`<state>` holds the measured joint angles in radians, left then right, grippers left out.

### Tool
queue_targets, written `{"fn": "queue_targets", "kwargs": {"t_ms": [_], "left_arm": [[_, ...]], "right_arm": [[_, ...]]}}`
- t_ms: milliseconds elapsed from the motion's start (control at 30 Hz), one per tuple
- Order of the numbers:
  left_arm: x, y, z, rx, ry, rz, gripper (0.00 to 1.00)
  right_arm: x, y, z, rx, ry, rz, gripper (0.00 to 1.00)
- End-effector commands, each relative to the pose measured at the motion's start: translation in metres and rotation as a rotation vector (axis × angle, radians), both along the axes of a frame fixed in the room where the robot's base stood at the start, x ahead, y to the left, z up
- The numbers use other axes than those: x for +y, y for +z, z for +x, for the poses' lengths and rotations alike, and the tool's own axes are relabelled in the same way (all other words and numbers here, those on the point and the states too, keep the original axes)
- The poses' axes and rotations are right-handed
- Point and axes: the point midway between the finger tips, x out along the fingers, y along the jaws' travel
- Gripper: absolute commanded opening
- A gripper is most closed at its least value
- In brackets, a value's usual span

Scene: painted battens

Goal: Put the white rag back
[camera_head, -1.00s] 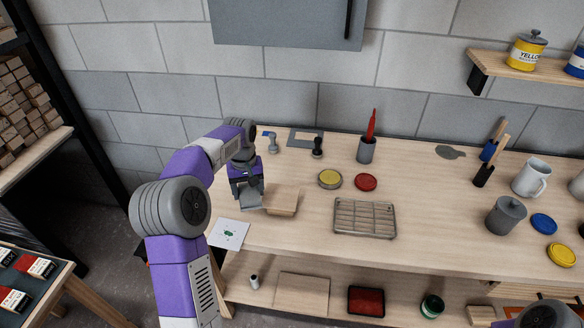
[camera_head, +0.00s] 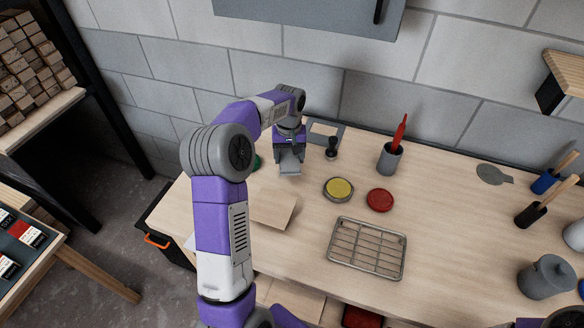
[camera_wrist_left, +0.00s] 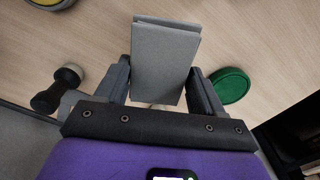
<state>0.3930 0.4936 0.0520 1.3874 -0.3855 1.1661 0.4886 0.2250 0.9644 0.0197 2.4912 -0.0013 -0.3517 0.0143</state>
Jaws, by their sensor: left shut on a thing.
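My left gripper (camera_head: 289,160) is shut on a flat grey piece (camera_head: 290,168) near the back left of the workbench. In the left wrist view the grey piece (camera_wrist_left: 163,62) sits between both fingers and looks like two layers, as if folded. It looks grey rather than white, so I cannot tell for sure that it is the white rag. No other rag shows. Whether it touches the bench cannot be told. My right gripper does not show.
A black-handled tool (camera_head: 331,147) stands right of the gripper, and a green lid (camera_wrist_left: 229,86) lies close by. A wooden board (camera_head: 272,208), yellow tin (camera_head: 339,188), red lid (camera_head: 380,200), grey cup (camera_head: 389,159) and wire rack (camera_head: 367,248) occupy the bench. Bare wood lies between them.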

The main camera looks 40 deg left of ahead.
Motion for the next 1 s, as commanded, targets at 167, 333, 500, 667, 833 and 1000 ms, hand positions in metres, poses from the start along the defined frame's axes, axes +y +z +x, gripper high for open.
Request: {"fn": "queue_targets", "kwargs": {"t_ms": [167,333,500,667,833,1000], "left_arm": [[-0.001,-0.014,0.0,0.001,-0.002,-0.001,0.44],[0.0,-0.042,0.0,0.001,0.0,0.0,0.44],[0.0,-0.057,0.0,-0.001,0.0,0.0,0.44],[0.0,-0.055,0.001,-0.002,0.0,0.001,0.44],[0.0,-0.06,0.0,-0.001,-0.001,0.0,0.44],[0.0,-0.059,0.0,-0.001,-0.001,0.0,0.94]], "right_arm": [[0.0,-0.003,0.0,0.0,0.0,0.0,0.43],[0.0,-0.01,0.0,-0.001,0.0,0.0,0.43],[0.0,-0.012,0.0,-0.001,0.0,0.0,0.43],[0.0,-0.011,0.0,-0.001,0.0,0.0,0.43],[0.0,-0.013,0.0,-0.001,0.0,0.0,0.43],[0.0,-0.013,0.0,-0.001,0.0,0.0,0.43]]}}
